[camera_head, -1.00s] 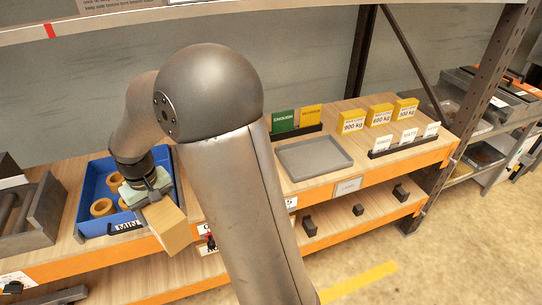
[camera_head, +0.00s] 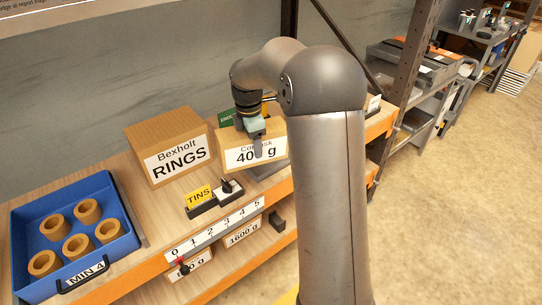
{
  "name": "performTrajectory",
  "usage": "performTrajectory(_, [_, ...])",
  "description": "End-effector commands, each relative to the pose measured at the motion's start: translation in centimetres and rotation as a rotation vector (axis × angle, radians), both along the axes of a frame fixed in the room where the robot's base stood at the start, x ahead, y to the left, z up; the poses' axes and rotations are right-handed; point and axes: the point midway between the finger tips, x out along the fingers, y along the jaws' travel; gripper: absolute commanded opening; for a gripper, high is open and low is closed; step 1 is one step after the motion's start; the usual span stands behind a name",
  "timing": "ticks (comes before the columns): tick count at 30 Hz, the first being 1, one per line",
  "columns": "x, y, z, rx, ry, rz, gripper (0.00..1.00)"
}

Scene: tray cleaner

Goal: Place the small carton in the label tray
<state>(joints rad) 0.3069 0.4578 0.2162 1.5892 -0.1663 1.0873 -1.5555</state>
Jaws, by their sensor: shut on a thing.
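My gripper (camera_head: 258,148) is shut on the small carton (camera_head: 236,160), a tan box whose white label faces the camera. The label tray (camera_head: 274,170), grey and flat, shows only as a strip below and right of the carton. The carton is over or just in front of it and hides most of it. I cannot tell whether the carton touches the tray.
A large "Bexholt RINGS" box (camera_head: 160,130) stands left of the carton. A yellow "TINS" card (camera_head: 199,195) in a black holder is in front. A blue bin (camera_head: 118,200) with several rings is at far left. A green card (camera_head: 226,117) is behind the carton.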

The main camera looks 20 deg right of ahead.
Motion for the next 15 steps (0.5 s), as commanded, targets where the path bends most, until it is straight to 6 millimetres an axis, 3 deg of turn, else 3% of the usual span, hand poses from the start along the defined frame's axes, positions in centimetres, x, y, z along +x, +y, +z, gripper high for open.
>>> performTrajectory(6, [1.1,-1.8,0.4,-0.017,0.013,0.246,0.28])
performTrajectory(11, [2.4,-3.3,-0.1,-0.018,0.017,0.288,0.28])
performTrajectory(15, [4.6,-5.6,-1.6,-0.018,0.019,0.287,0.28])
